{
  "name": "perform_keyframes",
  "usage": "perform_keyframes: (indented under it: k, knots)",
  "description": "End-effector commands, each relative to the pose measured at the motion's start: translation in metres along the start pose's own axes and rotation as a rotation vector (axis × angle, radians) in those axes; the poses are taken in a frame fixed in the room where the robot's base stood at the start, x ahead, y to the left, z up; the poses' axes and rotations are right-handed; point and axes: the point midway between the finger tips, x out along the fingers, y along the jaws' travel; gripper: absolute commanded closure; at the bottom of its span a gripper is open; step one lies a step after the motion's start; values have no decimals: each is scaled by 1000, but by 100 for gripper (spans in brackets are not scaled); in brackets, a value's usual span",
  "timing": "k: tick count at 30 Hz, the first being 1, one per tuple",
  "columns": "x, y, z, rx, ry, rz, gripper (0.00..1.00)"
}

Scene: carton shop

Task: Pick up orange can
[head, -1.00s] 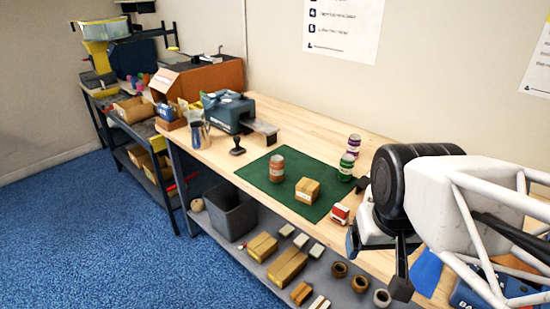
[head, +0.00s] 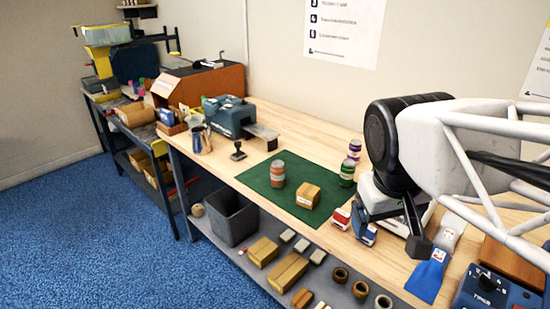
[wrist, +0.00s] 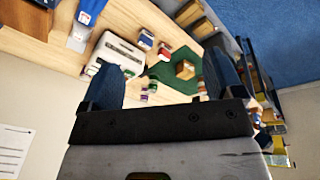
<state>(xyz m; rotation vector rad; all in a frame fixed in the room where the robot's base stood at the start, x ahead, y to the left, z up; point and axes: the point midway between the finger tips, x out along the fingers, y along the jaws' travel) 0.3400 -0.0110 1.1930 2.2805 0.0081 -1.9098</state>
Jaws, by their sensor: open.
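My gripper (head: 392,228) is open and empty above the right side of the bench, well apart from the can. In the wrist view my gripper's two blue fingers (wrist: 160,62) are spread wide with nothing between them. The mat (wrist: 160,76) and the box (wrist: 185,70) show beyond the fingers there; the can is small and partly hidden near the right finger.
A green can (head: 347,173) and a purple can (head: 354,150) stand at the mat's back right. A red-and-white box (head: 341,218) and a blue box (head: 364,233) are near its front right. A stamp (head: 238,151) and a blue-grey machine (head: 229,117) stand left. Bare bench lies behind the mat.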

Motion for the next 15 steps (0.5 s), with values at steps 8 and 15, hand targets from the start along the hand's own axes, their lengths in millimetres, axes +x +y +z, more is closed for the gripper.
perform_keyframes:
  k: [8, 15]
  knots:
    - [4, 13, -50, -272, -105, 156, 13]
    - [8, 20, -105, -539, -211, 314, 13]
